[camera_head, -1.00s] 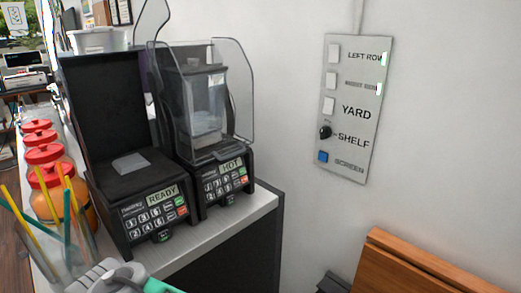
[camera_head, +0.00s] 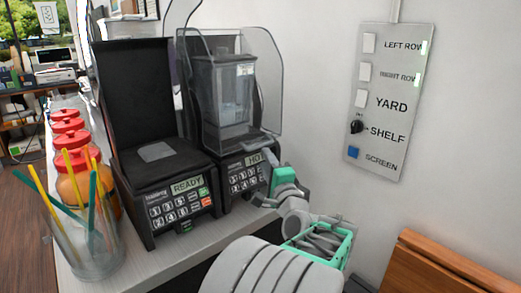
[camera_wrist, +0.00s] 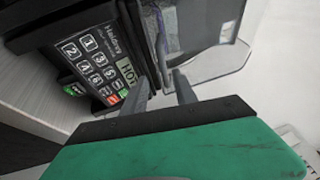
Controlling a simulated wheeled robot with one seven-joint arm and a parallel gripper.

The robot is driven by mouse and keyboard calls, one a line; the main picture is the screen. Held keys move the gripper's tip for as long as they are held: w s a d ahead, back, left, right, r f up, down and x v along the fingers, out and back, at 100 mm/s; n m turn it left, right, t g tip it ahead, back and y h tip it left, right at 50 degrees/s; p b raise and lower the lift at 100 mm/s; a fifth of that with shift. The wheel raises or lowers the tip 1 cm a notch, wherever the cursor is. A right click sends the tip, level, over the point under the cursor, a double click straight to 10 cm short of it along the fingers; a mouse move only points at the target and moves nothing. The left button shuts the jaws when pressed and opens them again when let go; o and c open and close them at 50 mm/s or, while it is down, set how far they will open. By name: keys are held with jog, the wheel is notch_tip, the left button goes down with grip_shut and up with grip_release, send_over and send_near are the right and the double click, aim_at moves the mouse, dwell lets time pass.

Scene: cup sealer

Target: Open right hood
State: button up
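The right machine has a clear hood (camera_head: 268,85) standing down around a clear jar (camera_head: 232,95). Its front panel (camera_head: 243,176) has a keypad and a display reading HOT, partly hidden by my gripper. My gripper (camera_head: 272,165) is at the right front corner of this machine, below the hood. Contact with the hood cannot be told.
The left machine (camera_head: 165,185) shows READY, with its black back panel bare. A glass of colored straws (camera_head: 90,245) and red-lidded jars (camera_head: 75,150) stand at the left. A switch panel (camera_head: 378,105) hangs on the wall. A wooden board (camera_head: 440,265) is at the lower right.

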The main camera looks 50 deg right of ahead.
aim_at(261, 146)
jog(key=shift+m, duration=0.3)
jog(key=p+x, duration=0.1)
jog(key=x, duration=0.3)
jog(key=p+x, duration=0.1)
jog(key=x, duration=0.2)
jog(key=shift+w+d+r, duration=0.1)
jog(key=shift+d+r, duration=0.2)
jog(key=shift+d, duration=0.05)
jog(key=shift+c, duration=0.5)
jog(key=shift+r, duration=0.1)
jog(key=c, duration=0.6)
jog(key=shift+r, duration=0.1)
grip_shut()
